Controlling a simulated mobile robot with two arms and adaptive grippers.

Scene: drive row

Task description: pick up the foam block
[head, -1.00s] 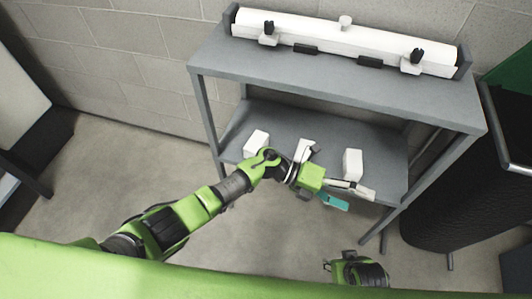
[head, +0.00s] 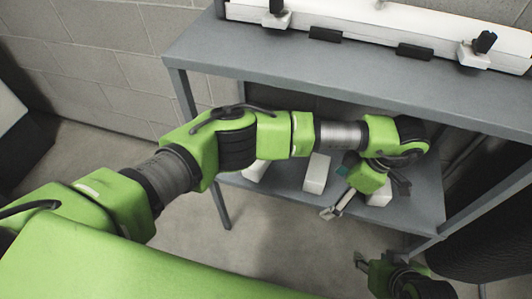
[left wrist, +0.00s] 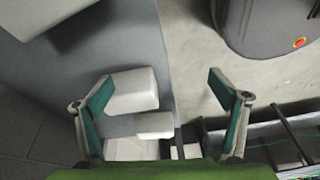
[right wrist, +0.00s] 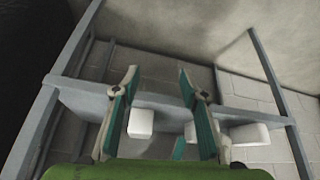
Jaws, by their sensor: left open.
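Three white blocks rest on the lower shelf (head: 290,200) of a grey rack: a left one (head: 254,171), a middle one (head: 316,173) and a right one (head: 380,196). I cannot tell which is the foam block. My left gripper (head: 365,198) is over the shelf by the right block, partly covering it. In the left wrist view its teal fingers (left wrist: 162,98) are spread, with a larger block (left wrist: 133,91) and a smaller-looking one (left wrist: 155,125) showing between them. My right gripper (head: 362,262) is low in front of the rack; the right wrist view shows its fingers (right wrist: 157,85) apart and empty.
Rack legs stand at both sides. A black mesh bin (head: 490,225) is at the right. The floor (head: 270,250) in front is clear.

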